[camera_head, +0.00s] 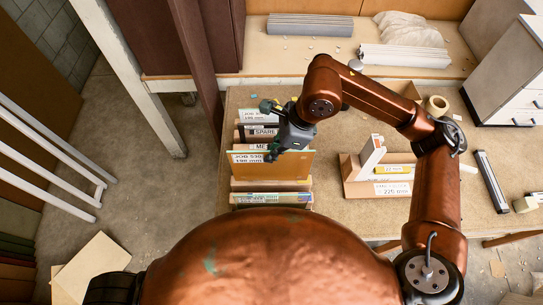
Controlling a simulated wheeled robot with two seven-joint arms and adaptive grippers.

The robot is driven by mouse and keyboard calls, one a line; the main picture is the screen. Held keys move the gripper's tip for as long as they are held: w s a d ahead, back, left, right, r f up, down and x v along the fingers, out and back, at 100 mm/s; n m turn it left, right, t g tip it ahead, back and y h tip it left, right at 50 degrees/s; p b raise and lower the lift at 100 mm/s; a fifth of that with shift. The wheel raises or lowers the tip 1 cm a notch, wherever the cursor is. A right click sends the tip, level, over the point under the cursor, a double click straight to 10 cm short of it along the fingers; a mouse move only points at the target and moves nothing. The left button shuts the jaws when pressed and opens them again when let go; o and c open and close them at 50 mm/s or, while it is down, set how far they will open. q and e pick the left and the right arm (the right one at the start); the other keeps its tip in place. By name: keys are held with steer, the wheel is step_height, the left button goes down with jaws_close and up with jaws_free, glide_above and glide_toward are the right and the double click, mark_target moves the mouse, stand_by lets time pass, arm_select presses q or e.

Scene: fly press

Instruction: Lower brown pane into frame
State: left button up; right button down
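My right gripper (272,155) reaches in from the right over the pane's top edge. Its fingertips overlap that edge, but whether they are closed on it is hard to see. Just in front of the pane lies a pale wooden strip (270,186), possibly part of a frame; the pane's lower edge is close above it, and contact cannot be made out. My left gripper is not in view.
Behind the pane stand several labelled sheets, one marked SPARE (262,132). A post (197,75) rises at left.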

steer(key=shift+r+p, duration=1.85)
steer(key=shift+r, duration=3.55)
